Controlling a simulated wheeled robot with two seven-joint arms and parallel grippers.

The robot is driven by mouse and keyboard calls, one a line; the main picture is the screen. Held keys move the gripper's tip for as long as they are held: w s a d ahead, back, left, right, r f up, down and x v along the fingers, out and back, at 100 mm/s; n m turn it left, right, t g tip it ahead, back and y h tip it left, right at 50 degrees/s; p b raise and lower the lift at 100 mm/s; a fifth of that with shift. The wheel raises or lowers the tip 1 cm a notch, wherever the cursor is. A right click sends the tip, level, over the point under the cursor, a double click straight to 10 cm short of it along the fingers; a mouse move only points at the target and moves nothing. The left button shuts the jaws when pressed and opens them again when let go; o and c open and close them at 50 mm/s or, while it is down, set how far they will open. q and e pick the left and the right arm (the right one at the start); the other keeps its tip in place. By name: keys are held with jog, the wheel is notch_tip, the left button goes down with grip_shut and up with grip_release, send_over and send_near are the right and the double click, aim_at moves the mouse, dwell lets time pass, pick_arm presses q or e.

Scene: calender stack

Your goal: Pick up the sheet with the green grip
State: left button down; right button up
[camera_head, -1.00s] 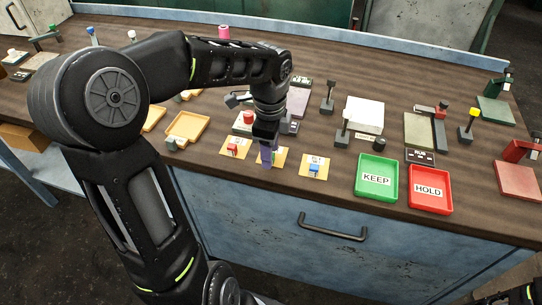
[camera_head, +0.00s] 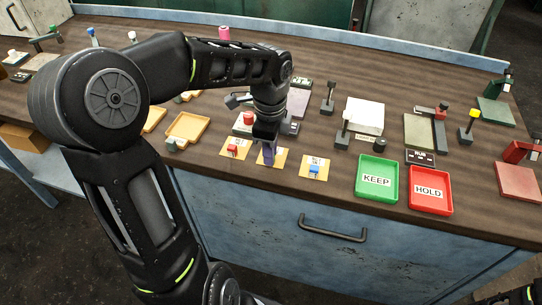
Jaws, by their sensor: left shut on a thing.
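Three tan sheets lie in a row near the front edge of the table. The left sheet (camera_head: 240,139) has a red grip (camera_head: 232,148), and the right sheet (camera_head: 320,161) has a blue grip (camera_head: 314,168). My left gripper (camera_head: 268,157) points down over the middle sheet (camera_head: 280,158), between the other two. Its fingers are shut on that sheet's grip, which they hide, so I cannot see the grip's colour. The middle sheet appears still at table level. My right gripper is out of view.
A green KEEP tray (camera_head: 377,178) and a red HOLD tray (camera_head: 430,190) stand right of the sheets. An empty tan tray (camera_head: 187,128) is at left.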

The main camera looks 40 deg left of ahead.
pick_arm(q)
notch_tip(320, 180, up, 10)
dwell(0.6)
dwell(0.6)
